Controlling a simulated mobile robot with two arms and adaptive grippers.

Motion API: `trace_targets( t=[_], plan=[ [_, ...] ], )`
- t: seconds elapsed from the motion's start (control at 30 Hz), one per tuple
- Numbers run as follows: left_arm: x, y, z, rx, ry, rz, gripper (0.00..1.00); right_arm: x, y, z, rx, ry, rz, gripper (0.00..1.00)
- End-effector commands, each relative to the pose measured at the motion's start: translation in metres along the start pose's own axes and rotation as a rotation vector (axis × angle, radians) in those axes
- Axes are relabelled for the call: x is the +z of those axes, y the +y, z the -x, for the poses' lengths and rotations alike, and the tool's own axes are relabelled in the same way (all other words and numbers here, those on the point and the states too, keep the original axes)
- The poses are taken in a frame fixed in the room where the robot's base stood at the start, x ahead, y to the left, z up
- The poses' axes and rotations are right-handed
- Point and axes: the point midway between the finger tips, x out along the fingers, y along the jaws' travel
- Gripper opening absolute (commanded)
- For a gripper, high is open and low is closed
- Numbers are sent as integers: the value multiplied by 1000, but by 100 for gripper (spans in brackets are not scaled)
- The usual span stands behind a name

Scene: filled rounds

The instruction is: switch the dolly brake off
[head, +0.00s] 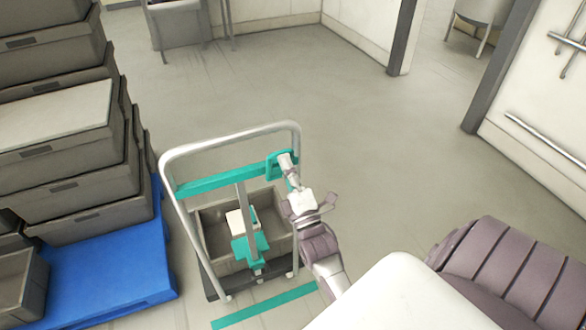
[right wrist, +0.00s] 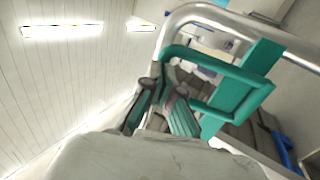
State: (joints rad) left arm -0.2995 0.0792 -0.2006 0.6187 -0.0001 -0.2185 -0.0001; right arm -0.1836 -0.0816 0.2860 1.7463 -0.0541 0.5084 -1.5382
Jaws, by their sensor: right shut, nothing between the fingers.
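The dolly (head: 228,136) has a silver push frame with a teal crossbar (head: 222,180). A teal loop (head: 273,165) sits at the right end of the crossbar; it also shows large in the right wrist view (right wrist: 262,88). A post runs down the middle of the frame to a teal piece (head: 250,246) low down, with a white block just above it. My right gripper (head: 292,180) is shut and empty, right at the teal loop. In the right wrist view its fingers (right wrist: 160,98) lie beside the loop; contact cannot be told. My left gripper is not in view.
A grey crate (head: 216,222) stands on the dolly's deck. Stacked grey crates (head: 70,195) stand on a blue pallet (head: 112,262) to the left. A teal floor stripe (head: 262,307) lies in front of the dolly. The floor behind the dolly is clear.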

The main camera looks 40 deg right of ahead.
Motion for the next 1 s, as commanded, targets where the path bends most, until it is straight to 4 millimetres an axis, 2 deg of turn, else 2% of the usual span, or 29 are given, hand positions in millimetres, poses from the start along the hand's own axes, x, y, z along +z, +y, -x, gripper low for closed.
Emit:
trace_targets(
  t=[0.03, 0.5, 0.7, 1.0],
  plan=[
    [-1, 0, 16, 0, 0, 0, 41, 0, 7, -6, -25, 0, 0, 0],
    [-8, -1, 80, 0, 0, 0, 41, 0, 4, -32, -249, 1, 1, 0],
    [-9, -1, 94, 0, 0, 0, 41, 0, 0, -37, -313, 0, 1, 0],
    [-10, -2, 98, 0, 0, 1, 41, 0, -3, -39, -337, -1, 0, 0]
  ],
)
